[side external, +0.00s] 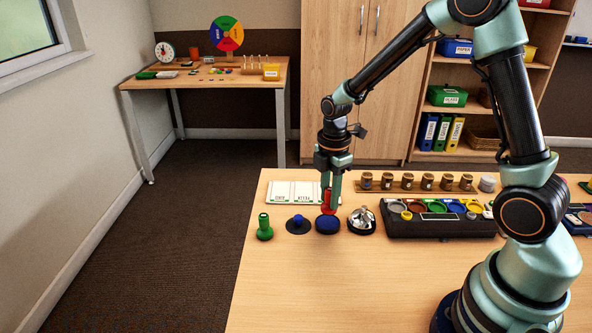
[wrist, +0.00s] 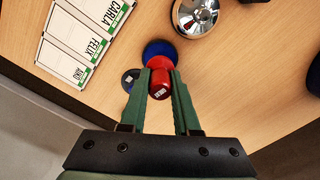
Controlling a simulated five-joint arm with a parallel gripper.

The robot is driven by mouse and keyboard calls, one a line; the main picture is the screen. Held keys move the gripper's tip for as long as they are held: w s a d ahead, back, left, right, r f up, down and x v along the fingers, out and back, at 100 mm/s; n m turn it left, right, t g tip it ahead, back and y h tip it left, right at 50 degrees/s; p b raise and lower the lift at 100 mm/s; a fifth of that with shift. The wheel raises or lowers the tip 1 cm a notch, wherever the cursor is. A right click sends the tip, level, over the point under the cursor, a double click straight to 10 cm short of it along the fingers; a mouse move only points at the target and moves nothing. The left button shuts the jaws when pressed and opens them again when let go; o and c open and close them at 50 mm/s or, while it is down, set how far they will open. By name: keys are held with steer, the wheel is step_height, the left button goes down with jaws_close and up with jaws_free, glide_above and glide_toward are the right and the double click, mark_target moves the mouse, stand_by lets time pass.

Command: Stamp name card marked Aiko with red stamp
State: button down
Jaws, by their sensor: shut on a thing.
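My gripper (side external: 330,194) is shut on the red stamp (side external: 328,208), also seen between the fingers in the wrist view (wrist: 160,75). The stamp is over a round blue pad (side external: 327,225); I cannot tell whether they touch. In the wrist view the blue pad (wrist: 156,49) shows partly behind the stamp. White name cards with green bands (side external: 293,192) lie at the table's back left. In the wrist view they read Carla (wrist: 110,12), Felix (wrist: 90,36) and, on the end card nearest my gripper's side, small text that looks like Aiko (wrist: 68,62).
A green stamp (side external: 264,229) and a dark disc with a blue knob (side external: 298,224) stand left of the blue pad. A silver bell (side external: 362,220) is close on its right. A black tray of coloured pots (side external: 440,226) lies further right. The front table area is clear.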

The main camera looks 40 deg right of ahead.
mark_target(330, 189)
steer(key=shift+f, duration=0.1)
steer(key=shift+f, duration=1.4)
steer(key=shift+f, duration=0.6)
stand_by(1.2)
steer(key=shift+r, duration=3.6)
steer(key=shift+w, duration=0.1)
steer(key=w+f, duration=0.1)
steer(key=w, duration=1.6)
steer(key=shift+w+f, duration=0.25)
steer(key=shift+f, duration=0.15)
steer(key=shift+f, duration=0.9)
